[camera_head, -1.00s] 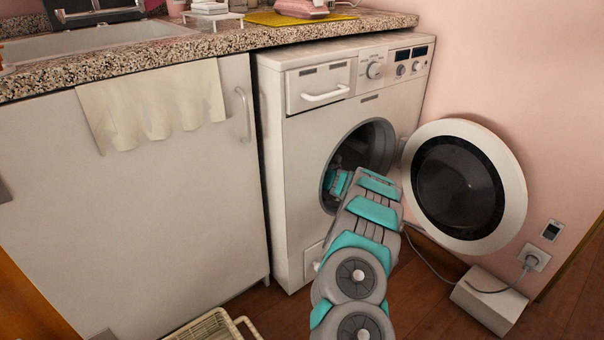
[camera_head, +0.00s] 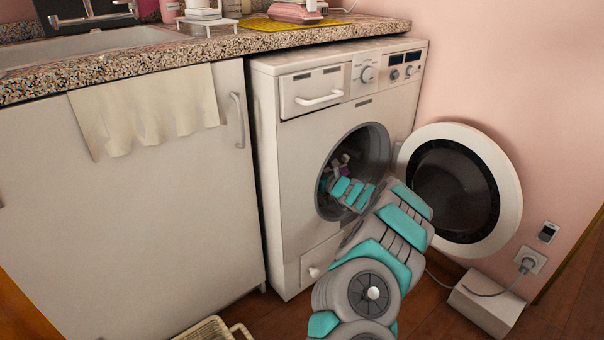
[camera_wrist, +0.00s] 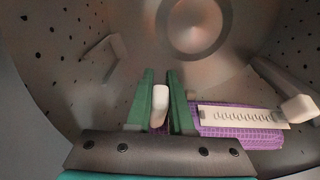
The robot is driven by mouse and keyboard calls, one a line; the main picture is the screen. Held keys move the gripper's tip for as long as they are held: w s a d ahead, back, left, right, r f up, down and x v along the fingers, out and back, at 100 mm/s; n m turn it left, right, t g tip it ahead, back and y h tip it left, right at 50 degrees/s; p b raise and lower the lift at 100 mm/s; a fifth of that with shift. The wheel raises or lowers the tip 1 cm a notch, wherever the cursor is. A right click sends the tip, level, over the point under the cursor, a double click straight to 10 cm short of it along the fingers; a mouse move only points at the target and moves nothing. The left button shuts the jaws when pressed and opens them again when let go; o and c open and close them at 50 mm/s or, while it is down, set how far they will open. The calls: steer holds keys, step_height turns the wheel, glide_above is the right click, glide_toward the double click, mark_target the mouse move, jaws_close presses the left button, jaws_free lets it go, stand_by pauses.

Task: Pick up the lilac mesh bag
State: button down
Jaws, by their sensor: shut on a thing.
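The lilac mesh bag (camera_wrist: 238,134) lies at the bottom of the drum in the wrist view, right of the fingers. It bears a pale strip with a row of marks and a white block at the strip's right end. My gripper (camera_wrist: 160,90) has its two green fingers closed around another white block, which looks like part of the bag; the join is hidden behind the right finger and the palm. In the head view my gripper (camera_head: 342,163) is inside the washing machine's opening, and the bag cannot be made out there.
The washing machine (camera_head: 290,150) stands under the counter, its round door (camera_head: 509,195) swung open to the right. The grey drum wall (camera_wrist: 60,45) with raised ribs surrounds the gripper. A basket (camera_head: 205,330) stands on the floor at the lower left.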

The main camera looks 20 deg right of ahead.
steer(key=s+d+g, duration=0.1)
steer(key=s+d, duration=0.1)
steer(key=s, duration=0.3)
steer(key=s+d+r+g+p, duration=0.1)
steer(key=s+d, duration=0.1)
steer(key=s, duration=0.4)
steer(key=s+d+r+g+h+p, duration=0.1)
steer(key=s+d, duration=0.2)
steer(key=s, duration=0.3)
steer(key=shift+s, duration=0.15)
steer(key=c, duration=1.4)
jaws_free()
jaws_close()
steer(key=shift+d+r+p, duration=0.1)
steer(key=shift+p, duration=0.3)
